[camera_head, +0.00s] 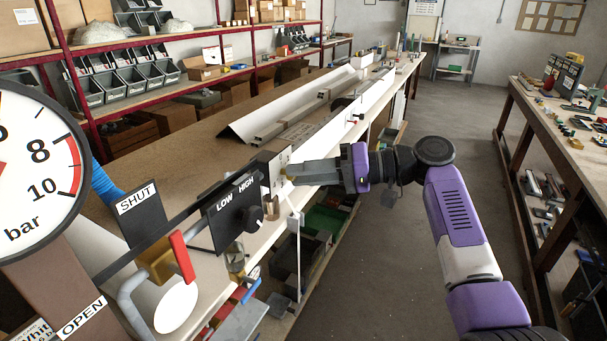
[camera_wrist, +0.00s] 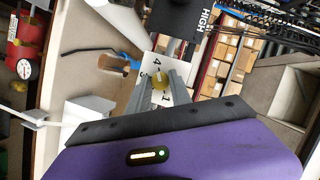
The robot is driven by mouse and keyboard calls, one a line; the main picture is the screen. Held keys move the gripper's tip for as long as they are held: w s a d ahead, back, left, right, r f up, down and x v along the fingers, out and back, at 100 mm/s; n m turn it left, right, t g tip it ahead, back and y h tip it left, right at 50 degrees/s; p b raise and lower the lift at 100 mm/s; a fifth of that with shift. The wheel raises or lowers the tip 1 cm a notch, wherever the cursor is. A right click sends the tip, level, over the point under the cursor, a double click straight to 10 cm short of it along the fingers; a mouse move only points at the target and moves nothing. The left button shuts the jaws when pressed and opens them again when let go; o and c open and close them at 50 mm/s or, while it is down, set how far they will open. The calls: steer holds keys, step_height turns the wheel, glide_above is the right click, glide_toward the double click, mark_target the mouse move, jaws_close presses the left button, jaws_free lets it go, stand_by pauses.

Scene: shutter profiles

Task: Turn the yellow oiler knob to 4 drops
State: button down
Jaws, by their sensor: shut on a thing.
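The yellow oiler knob (camera_wrist: 160,81) shows in the wrist view between the two grey fingers, in front of a white dial plate. The dial plate (camera_wrist: 156,69) carries black numbers; a 4 shows above the knob, a 1 at its lower right and what looks like a 3 at its left. The knob's pointer is too small to read. My gripper (camera_wrist: 158,84) is shut on the knob. In the head view my gripper (camera_head: 287,173) reaches left to the dial plate at the bench's front edge, and its fingers mostly hide the knob.
A black LOW/HIGH panel (camera_head: 230,214) with a black knob stands just left of my gripper. A red-handled valve (camera_head: 182,257) between SHUT and OPEN signs and a large bar gauge (camera_head: 35,165) are further left. A white lever (camera_head: 294,220) hangs below. The aisle floor (camera_head: 390,280) is clear.

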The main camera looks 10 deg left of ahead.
steer(key=c, duration=1.2)
jaws_free()
steer(key=shift+f, duration=0.1)
steer(key=d+r+b, duration=0.1)
steer(key=d+b, duration=0.1)
steer(key=d, duration=0.5)
steer(key=shift+d+r, duration=0.3)
